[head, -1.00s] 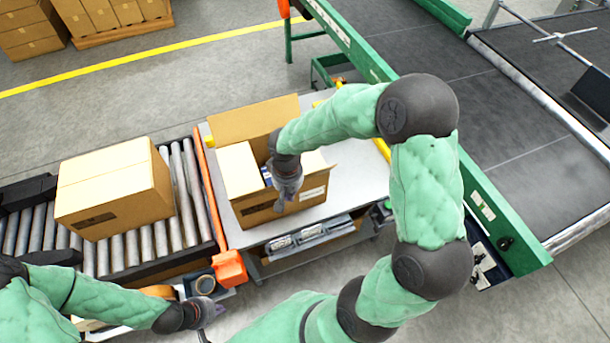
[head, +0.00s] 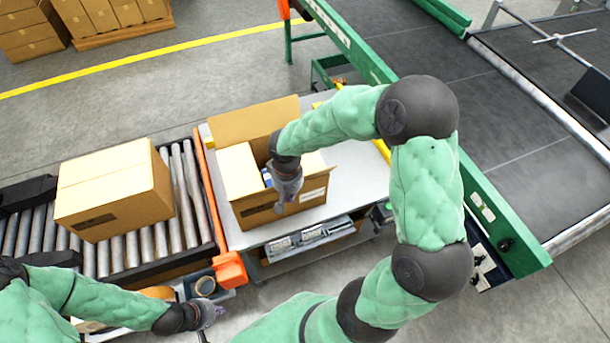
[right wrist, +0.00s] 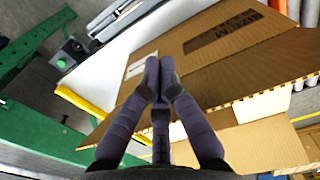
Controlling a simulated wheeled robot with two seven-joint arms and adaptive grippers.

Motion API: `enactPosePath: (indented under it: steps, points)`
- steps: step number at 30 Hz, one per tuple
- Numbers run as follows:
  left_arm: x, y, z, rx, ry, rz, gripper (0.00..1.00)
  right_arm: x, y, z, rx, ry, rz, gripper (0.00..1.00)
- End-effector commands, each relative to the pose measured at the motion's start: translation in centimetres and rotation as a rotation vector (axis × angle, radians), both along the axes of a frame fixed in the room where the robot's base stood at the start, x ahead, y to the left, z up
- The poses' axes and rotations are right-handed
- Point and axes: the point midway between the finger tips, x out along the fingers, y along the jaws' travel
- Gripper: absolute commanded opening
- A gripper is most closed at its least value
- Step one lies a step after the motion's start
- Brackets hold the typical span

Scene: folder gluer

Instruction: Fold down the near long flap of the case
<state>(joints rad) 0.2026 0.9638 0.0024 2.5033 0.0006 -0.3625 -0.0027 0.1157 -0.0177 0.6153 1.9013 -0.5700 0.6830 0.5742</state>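The case (head: 250,215) is an open brown carton on a grey table. Its far flap (head: 255,118) stands up, its left flap (head: 240,170) lies inward over the opening, and its right flap (head: 316,162) is partly behind my arm. Blue-and-white contents show in the gap. My right gripper (head: 281,207) points down at the near side, in front of the printed near panel. In the right wrist view its fingers (right wrist: 158,68) are together with nothing visible between them, over the printed cardboard (right wrist: 220,60). I cannot tell whether they touch it. My left gripper (head: 212,313) is low at left, away from the case.
A closed carton (head: 115,190) sits on the roller conveyor (head: 185,200) at left, behind an orange rail (head: 207,190). A green-framed belt conveyor (head: 430,60) runs along the right. A shelf with grey items (head: 310,236) is under the table's near edge. A tape roll (head: 205,285) lies by my left gripper.

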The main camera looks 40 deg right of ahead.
Motion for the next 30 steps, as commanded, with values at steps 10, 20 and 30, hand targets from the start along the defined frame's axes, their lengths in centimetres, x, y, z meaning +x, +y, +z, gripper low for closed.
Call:
enactPosePath:
  steps: [10, 20, 30]
  points:
    - [0.0, 0.0, 0.0, 0.0, 0.0, 0.0, 0.0, 1.8, -0.4, 0.0, 0.0, 0.0, -0.001, 0.0]
    - [0.0, 0.0, 0.1, 0.0, 0.0, 0.0, 0.0, 4.9, -1.2, -0.3, 0.0, 0.005, 0.0, 0.0]
    - [0.0, 0.0, 0.2, 0.0, 0.0, 0.0, 0.0, 7.1, -1.7, -0.2, 0.001, 0.004, 0.0, 0.0]
